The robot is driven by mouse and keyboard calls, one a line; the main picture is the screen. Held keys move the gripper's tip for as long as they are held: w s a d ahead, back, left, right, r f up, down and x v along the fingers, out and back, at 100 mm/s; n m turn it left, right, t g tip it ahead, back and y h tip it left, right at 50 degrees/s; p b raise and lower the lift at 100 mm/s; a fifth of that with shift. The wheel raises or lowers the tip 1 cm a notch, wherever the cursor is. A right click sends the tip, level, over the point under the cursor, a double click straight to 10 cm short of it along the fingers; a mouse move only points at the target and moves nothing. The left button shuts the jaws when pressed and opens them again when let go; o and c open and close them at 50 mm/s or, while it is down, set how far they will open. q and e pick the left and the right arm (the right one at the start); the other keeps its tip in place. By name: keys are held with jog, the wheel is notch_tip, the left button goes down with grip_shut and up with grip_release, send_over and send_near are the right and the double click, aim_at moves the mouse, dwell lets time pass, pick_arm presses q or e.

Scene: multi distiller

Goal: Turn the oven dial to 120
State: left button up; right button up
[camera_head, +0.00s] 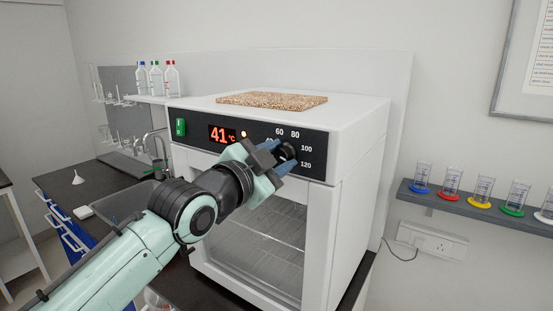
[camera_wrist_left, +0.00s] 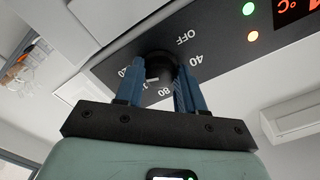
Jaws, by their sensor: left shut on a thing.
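The white oven (camera_head: 360,140) stands on a dark bench, with a black control panel (camera_head: 318,145) along its top front. The black dial (camera_head: 288,151) is at the panel's right, with 60, 80, 100 and 120 printed around it. My left gripper (camera_head: 283,160) is shut on the dial, its blue fingers on either side of it. In the left wrist view the fingers (camera_wrist_left: 158,88) flank the dial (camera_wrist_left: 158,62), and OFF, 40 and 80 show around it. The dial's pointer is hidden. The display (camera_head: 222,135) reads 41 °C. My right gripper is not in view.
A brown granular slab (camera_head: 272,101) lies on the oven top. A green switch (camera_head: 180,127) is at the panel's left. Small beakers on coloured bases stand on a wall shelf (camera_head: 462,203) at right. A sink (camera_head: 125,200) is at left behind my arm.

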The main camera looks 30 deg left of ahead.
pick_arm(q)
jog(key=shift+r+m, duration=0.1)
jog(key=shift+m, duration=0.3)
jog(key=o, duration=1)
jog(key=s, duration=0.4)
jog(key=s+b, duration=0.1)
jog(key=s, duration=0.4)
jog(key=s+a+b, duration=0.1)
jog(key=s, duration=0.3)
jog(key=shift+s, duration=0.15)
